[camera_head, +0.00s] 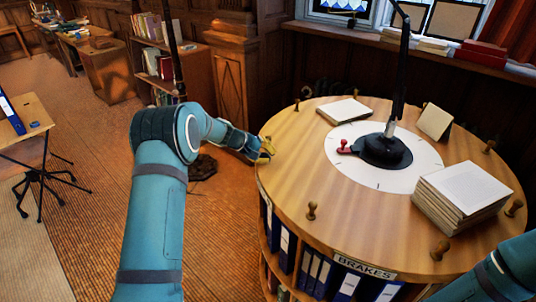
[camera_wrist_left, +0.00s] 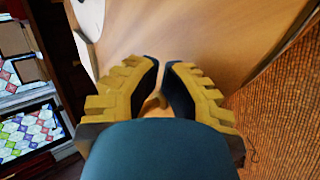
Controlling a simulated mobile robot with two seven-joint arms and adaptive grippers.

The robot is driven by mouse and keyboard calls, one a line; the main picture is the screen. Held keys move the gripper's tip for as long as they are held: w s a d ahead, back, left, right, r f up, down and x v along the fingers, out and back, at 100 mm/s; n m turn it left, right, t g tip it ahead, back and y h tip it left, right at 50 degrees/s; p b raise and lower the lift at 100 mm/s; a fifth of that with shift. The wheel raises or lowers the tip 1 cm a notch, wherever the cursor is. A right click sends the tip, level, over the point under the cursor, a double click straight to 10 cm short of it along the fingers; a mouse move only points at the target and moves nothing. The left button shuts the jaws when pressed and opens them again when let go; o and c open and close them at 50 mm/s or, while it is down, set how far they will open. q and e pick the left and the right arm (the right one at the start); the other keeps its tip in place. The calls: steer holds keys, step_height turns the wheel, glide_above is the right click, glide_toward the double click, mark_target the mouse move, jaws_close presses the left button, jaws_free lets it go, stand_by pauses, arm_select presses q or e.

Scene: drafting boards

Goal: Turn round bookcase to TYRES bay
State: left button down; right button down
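The round bookcase (camera_head: 300,182) has a wide wooden top with short wooden pegs (camera_head: 311,211) around its rim. A label reading BRAKES (camera_head: 364,267) is on the side towards me, above a bay of blue and white binders (camera_head: 318,275). No TYRES label shows. My left gripper (camera_head: 266,150) is at the left rim of the top. In the left wrist view its yellow fingers (camera_wrist_left: 160,72) converge around a wooden peg (camera_wrist_left: 156,102) and appear shut on it. My right arm enters at the lower right; its gripper is out of view.
On the top are a black lamp base (camera_head: 382,151) with a red-handled piece (camera_head: 345,148), a paper stack (camera_head: 462,198), a thin book (camera_head: 345,110) and an upright card (camera_head: 434,122). A window ledge (camera_head: 400,45) runs behind. Open floor (camera_head: 215,225) lies left.

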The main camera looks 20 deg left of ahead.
arm_select(q)
steer(key=shift+m+g, duration=0.3)
steer(key=shift+m, duration=0.1)
steer(key=shift+w+a+p, duration=0.15)
steer(key=shift+w+a, duration=0.3)
steer(key=shift+w, duration=0.4)
steer(key=shift+w+a+p, duration=0.2)
steer(key=shift+w+a, duration=0.2)
steer(key=shift+w, duration=0.5)
steer(key=shift+w+a+p, duration=0.15)
steer(key=shift+w+a, duration=0.3)
steer(key=shift+w, duration=0.5)
